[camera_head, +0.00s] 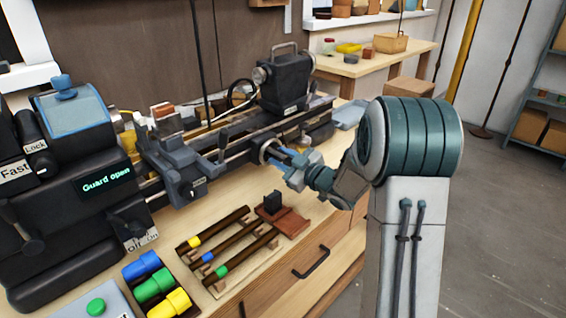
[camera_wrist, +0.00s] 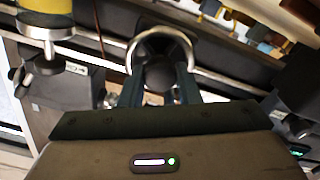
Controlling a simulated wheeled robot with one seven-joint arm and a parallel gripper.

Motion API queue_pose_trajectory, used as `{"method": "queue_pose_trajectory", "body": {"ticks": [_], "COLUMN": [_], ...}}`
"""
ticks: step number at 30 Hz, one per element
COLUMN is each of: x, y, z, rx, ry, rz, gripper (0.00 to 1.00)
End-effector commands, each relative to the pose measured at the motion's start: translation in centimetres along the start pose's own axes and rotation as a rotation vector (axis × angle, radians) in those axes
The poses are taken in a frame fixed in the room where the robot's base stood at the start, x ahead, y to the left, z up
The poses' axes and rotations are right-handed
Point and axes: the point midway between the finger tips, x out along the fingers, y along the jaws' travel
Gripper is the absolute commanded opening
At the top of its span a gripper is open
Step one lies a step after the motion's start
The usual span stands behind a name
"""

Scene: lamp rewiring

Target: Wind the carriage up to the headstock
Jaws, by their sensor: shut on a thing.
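The dark headstock (camera_head: 70,170) stands at the left of the lathe, with "Guard open" lit on its front. The grey-blue carriage (camera_head: 185,170) sits on the bed just right of the headstock, with a gap between them. A pale-rimmed handwheel (camera_head: 264,151) is on the bed's front, right of the carriage. It also shows in the wrist view (camera_wrist: 160,33) as a ring around a dark centre. My gripper (camera_head: 285,157) reaches it from the right. In the wrist view my gripper (camera_wrist: 159,82) has its fingers on both sides of the dark centre, shut on it.
The tailstock (camera_head: 285,78) stands at the bed's right end. Several dark rods with coloured bands (camera_head: 228,245) lie on a rack in front. Blue, green and yellow pieces (camera_head: 155,285) sit at the front left. A reddish-brown block (camera_head: 283,222) lies below my gripper.

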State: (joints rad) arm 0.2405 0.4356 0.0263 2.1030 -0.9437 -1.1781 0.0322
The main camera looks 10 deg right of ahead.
Motion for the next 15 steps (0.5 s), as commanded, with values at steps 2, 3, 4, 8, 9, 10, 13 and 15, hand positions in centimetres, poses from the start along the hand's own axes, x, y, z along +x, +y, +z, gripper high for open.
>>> {"method": "queue_pose_trajectory", "body": {"ticks": [2,3,4,8,9,10,13,15], "x": [-0.03,-0.03,-0.03,-0.02,-0.02,-0.01,0.01,-0.06], "y": [0.09,0.09,0.09,0.08,0.06,0.05,0.02,0.01], "z": [-0.04,-0.04,-0.04,-0.03,-0.03,-0.04,-0.04,-0.03], "rx": [0.0,0.0,0.0,0.001,0.001,0.001,0.001,0.001], "ry": [-0.001,-0.001,-0.001,-0.001,-0.001,-0.001,-0.001,-0.001], "rz": [0.001,0.001,0.001,0.001,0.001,0.001,0.0,0.0], "gripper": [0.07,0.07,0.07,0.52,0.52,0.52,0.52,0.52]}}
